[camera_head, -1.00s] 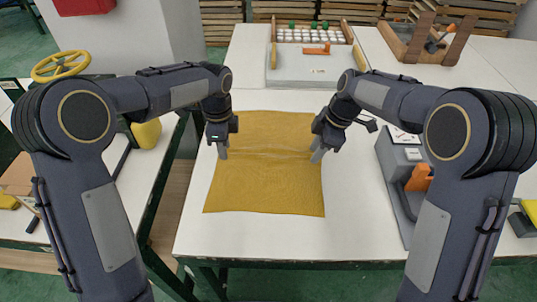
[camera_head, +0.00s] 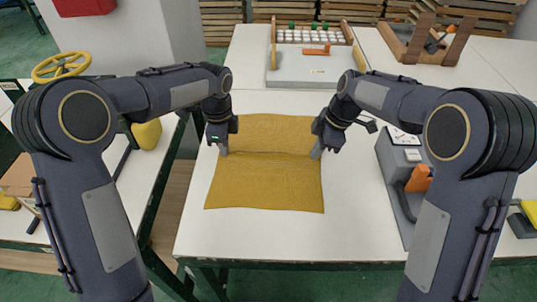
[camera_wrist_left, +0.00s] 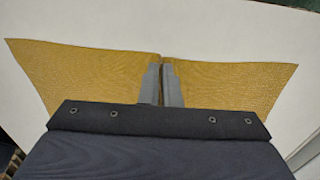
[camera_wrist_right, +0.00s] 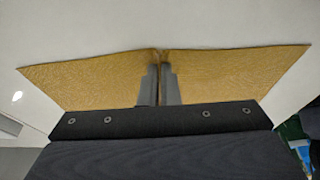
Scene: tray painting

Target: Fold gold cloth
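The gold cloth (camera_head: 265,185) lies spread on the white table, with a raised crease running across it between my two grippers. My left gripper (camera_head: 222,152) is at the cloth's left edge, near mid-height. In the left wrist view its fingers (camera_wrist_left: 161,75) are shut, with cloth pinched at the tips and spreading to both sides. My right gripper (camera_head: 316,153) is at the cloth's right edge, opposite the left. In the right wrist view its fingers (camera_wrist_right: 160,75) are also shut on a pinched fold of the cloth (camera_wrist_right: 90,80).
A tray with white cups and an orange item (camera_head: 314,65) stands behind the cloth. A grey device with an orange handle (camera_head: 418,178) stands to the right. A wooden holder (camera_head: 430,42) is at the back right. The table in front of the cloth is clear.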

